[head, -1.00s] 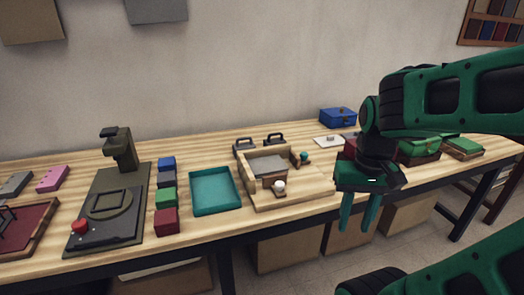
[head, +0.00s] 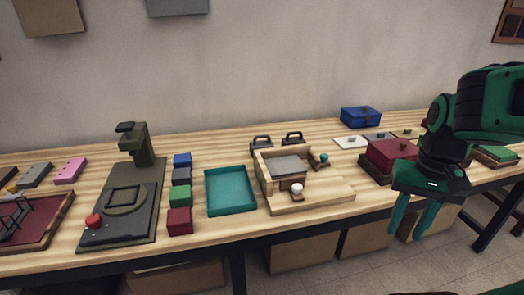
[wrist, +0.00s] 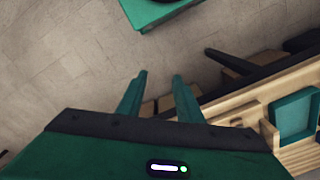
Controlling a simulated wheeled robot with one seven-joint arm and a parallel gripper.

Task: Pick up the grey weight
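Two dark grey weights with black loop handles, a left one (head: 261,145) and a right one (head: 292,139), stand side by side behind the wooden fixture in the head view. Their lower parts are partly hidden, and I cannot tell which is the grey weight of the task. My gripper (head: 408,232) hangs at the right, in front of the table's front edge, well apart from both weights. Its two green fingers are spread with nothing between them. The wrist view also shows the open, empty fingers (wrist: 159,78) over the floor; no weight shows there.
The wooden fixture (head: 325,192) with a grey pad and the teal tray (head: 231,190) stand in front of the weights. A red box (head: 392,154) and a blue box (head: 360,117) are to the right. Coloured blocks and a dark press (head: 140,215) stand left. Bare tabletop lies behind the tray.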

